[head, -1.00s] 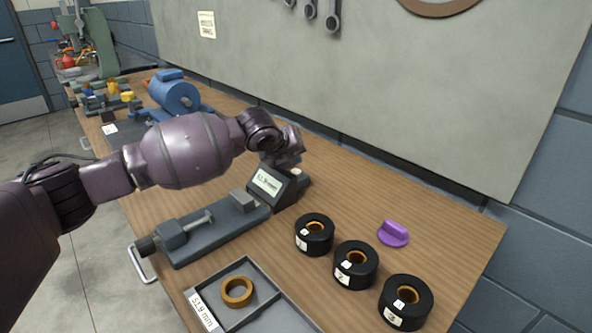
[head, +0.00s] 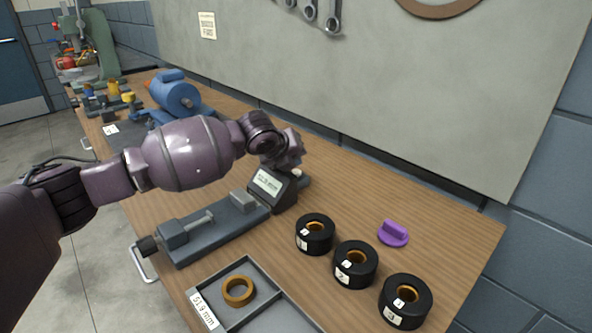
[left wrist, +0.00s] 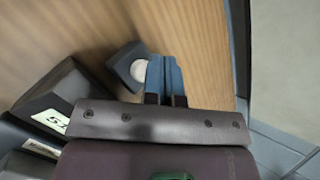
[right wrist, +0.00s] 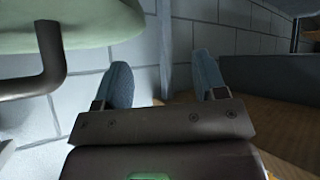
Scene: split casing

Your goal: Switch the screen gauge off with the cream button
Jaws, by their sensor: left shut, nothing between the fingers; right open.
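The screen gauge (head: 275,188) is a dark box with a pale display at the end of a grey measuring bed; its display shows dark writing too small to read. The round cream button (left wrist: 139,70) sits on a small dark block beside the gauge in the left wrist view. My left gripper (left wrist: 166,75) is shut and empty, its blue fingertips close against the button's side in that view; whether they touch it I cannot tell. In the head view my left wrist hides the fingertips and most of the button. My right gripper (right wrist: 163,85) is open and empty, away from the gauge.
Three black rings (head: 315,234) with orange centres and a purple knob (head: 393,233) stand right of the gauge. A grey tray (head: 203,292) holding an orange ring (head: 238,291) is in front. A blue motor (head: 175,94) stands behind. A grey board backs the bench.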

